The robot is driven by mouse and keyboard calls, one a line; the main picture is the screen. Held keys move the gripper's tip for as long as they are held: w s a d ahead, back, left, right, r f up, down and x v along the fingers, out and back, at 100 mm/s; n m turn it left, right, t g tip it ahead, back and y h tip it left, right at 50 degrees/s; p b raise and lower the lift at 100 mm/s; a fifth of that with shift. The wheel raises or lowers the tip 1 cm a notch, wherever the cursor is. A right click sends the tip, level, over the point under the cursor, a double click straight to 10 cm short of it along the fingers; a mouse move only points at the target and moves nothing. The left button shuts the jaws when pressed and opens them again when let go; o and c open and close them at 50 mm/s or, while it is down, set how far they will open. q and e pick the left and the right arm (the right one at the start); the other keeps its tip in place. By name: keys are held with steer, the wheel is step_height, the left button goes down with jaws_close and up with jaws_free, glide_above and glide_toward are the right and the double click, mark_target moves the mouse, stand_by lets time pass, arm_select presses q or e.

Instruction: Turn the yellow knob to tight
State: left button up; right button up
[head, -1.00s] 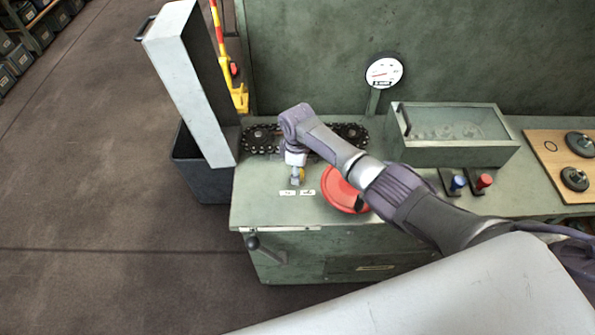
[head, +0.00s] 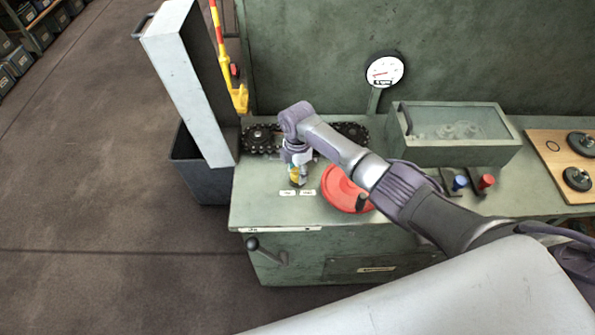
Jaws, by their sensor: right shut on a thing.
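The yellow knob (head: 294,182) stands on the green bench top (head: 262,207), near its left end. My right gripper (head: 296,176) reaches down over it from above and is shut on it. The gripper and wrist hide most of the knob; only a small yellow part shows. Two small white labels (head: 288,193) lie on the bench just in front of the knob, with lettering too small to read. My left gripper is not in the head view.
A chain on sprockets (head: 350,133) lies behind the knob. A red wheel (head: 345,190) with a dark handle sits right of it, under my forearm. A glass-topped box (head: 455,150), blue and red buttons (head: 485,182) and a dial gauge (head: 385,72) stand farther right.

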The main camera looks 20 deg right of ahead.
mark_target(297, 171)
steer(key=shift+w+r+n, duration=0.1)
steer(key=shift+n, duration=0.2)
steer(key=o, duration=1.1)
steer(key=shift+o, duration=0.2)
step_height(297, 171, up, 12)
